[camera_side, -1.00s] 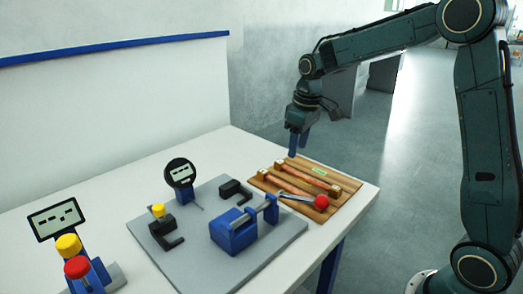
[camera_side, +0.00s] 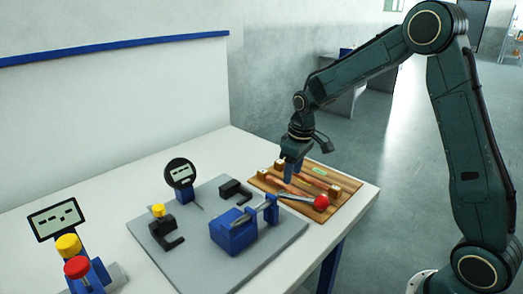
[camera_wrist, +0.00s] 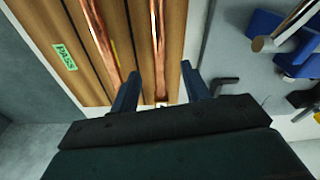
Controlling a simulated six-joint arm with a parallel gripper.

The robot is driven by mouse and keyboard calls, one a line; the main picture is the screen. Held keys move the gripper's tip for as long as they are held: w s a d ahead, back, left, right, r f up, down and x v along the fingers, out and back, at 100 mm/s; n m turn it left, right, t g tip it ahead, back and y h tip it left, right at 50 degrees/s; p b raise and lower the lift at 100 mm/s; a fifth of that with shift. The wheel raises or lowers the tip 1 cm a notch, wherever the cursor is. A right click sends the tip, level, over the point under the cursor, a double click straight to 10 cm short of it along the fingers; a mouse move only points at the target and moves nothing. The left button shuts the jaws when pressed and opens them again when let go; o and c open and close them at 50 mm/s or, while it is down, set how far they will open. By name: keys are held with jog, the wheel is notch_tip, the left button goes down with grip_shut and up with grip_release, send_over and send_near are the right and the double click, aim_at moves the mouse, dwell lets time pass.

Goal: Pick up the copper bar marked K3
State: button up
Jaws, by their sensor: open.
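A wooden tray (camera_side: 345,189) at the right end of the table holds two copper bars lying side by side. In the wrist view the tray (camera_wrist: 175,20) shows one copper bar (camera_wrist: 158,45) in line with the gap between my fingers, and another copper bar (camera_wrist: 100,38) to the left. I cannot read a K3 mark on either. My gripper (camera_side: 291,178) points down over the left part of the tray. In the wrist view my gripper (camera_wrist: 159,86) is open, its fingers on either side of the near bar's end. I cannot tell whether they touch it.
A grey plate (camera_side: 190,271) left of the tray carries a blue clamp (camera_side: 233,234), black fixtures and a round gauge (camera_side: 181,172). A green PASS label (camera_wrist: 65,57) is on the tray. A wall panel (camera_side: 110,110) stands behind.

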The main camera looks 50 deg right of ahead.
aim_at(290, 189)
jog(key=shift+w+f, duration=0.15)
jog(key=shift+f, duration=1.15)
jog(key=shift+w+f, duration=0.15)
jog(key=shift+f, duration=1.15)
jog(key=shift+r, duration=0.1)
grip_shut()
